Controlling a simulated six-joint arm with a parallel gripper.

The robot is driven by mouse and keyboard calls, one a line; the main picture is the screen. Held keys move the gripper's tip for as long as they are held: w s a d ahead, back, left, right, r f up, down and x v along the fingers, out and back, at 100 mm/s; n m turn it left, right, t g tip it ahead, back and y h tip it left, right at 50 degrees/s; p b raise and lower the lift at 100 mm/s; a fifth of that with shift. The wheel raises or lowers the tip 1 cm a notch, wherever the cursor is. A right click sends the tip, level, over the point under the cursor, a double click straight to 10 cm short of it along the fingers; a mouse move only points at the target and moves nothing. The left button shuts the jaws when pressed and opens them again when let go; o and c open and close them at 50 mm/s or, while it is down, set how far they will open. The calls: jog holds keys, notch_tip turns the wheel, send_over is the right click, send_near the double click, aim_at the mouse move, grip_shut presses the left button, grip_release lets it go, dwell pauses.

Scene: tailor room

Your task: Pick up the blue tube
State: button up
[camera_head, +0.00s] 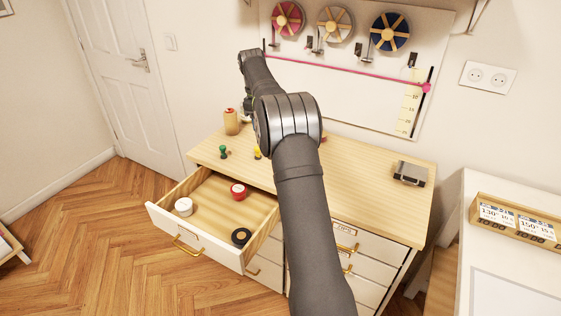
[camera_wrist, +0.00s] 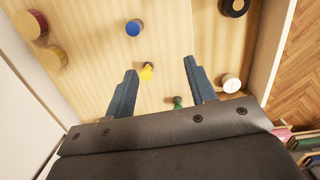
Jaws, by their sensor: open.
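The blue tube (camera_wrist: 133,28) shows its round blue top in the wrist view, standing on the light wooden dresser top above the fingers in the picture. In the head view I cannot see it; my arm probably covers it. My gripper (camera_wrist: 160,65) is open and empty, with its fingers apart. Past the fingertips, a yellow tube (camera_wrist: 147,71) appears between them. A green tube (camera_wrist: 178,102) appears nearer the gripper body. The blue tube lies beyond the fingertips, clear of both.
The open drawer (camera_head: 172,243) holds a white roll (camera_head: 183,206), a red roll (camera_head: 238,191) and a black roll (camera_head: 241,236). Wooden spools (camera_wrist: 55,58) stand at the dresser's wall side. A dark box (camera_head: 410,173) sits at the right of the dresser top (camera_head: 375,200).

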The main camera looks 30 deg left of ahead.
jog(key=w+d+r+m+y, duration=0.1)
jog(key=w+d+r, duration=0.1)
jog(key=w+d, duration=0.25)
jog(key=f, duration=1.7)
jog(key=shift+w+a+f, duration=0.3)
jog(key=shift+w+a, duration=0.05)
jog(key=shift+w, duration=0.05)
jog(key=c, duration=1.1)
jog(key=shift+r, duration=0.1)
